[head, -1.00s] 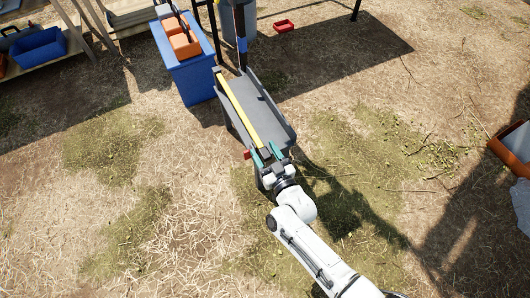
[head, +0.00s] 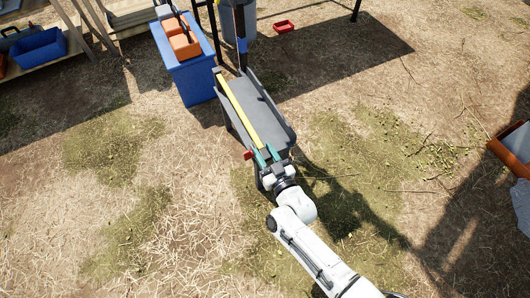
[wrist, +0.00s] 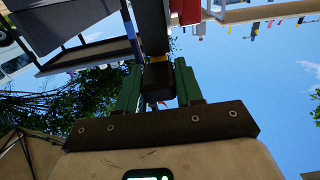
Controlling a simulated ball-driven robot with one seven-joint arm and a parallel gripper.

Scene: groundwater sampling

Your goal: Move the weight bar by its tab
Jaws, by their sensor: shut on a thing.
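The weight bar seems to be the long yellow-topped bar (head: 240,108) along the left edge of a grey bench. A dark block (head: 265,153) sits at its near end, and I take it for the tab. My gripper (head: 267,156), with green fingers, is at this near end. In the wrist view my gripper (wrist: 158,84) has its fingers on both sides of a dark piece (wrist: 156,82) with a yellowish band above it, and is shut on it. The fingers hide part of the piece, and the exact contact is hard to see.
A red piece (head: 248,154) sticks out left of the bar's near end. The grey bench (head: 262,112) top is bare right of the bar. A blue bin (head: 195,77) with orange containers stands behind left. A red tray (head: 284,26) lies on the ground. Open straw-covered ground lies left.

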